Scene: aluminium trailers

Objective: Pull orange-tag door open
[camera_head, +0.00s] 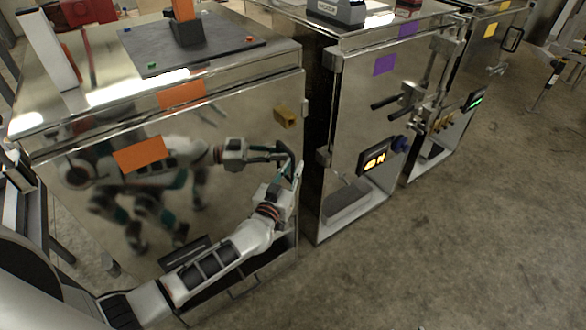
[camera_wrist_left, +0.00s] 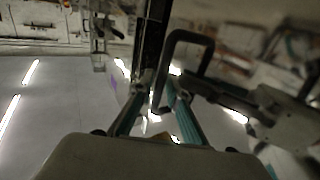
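The orange-tag door (camera_head: 215,195) is the mirror-like front of the left trailer, with two orange tags, one on its face (camera_head: 138,153) and one at its top edge. It looks shut. My left gripper (camera_head: 287,172) is at the door's right side, by its dark handle. In the left wrist view, the gripper's teal fingers (camera_wrist_left: 158,92) stand apart, with one limb of the dark bracket-shaped handle (camera_wrist_left: 185,37) showing between them. Whether either finger touches the handle is unclear. The door mirrors my arm and body. My right gripper is not in view.
A trailer with purple tags (camera_head: 384,64) stands close on the right, across a narrow dark gap. A trailer with yellow tags (camera_head: 490,30) is beyond it. A dark mat (camera_head: 220,45) lies on the left trailer's top. Concrete floor (camera_head: 430,250) is clear at lower right.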

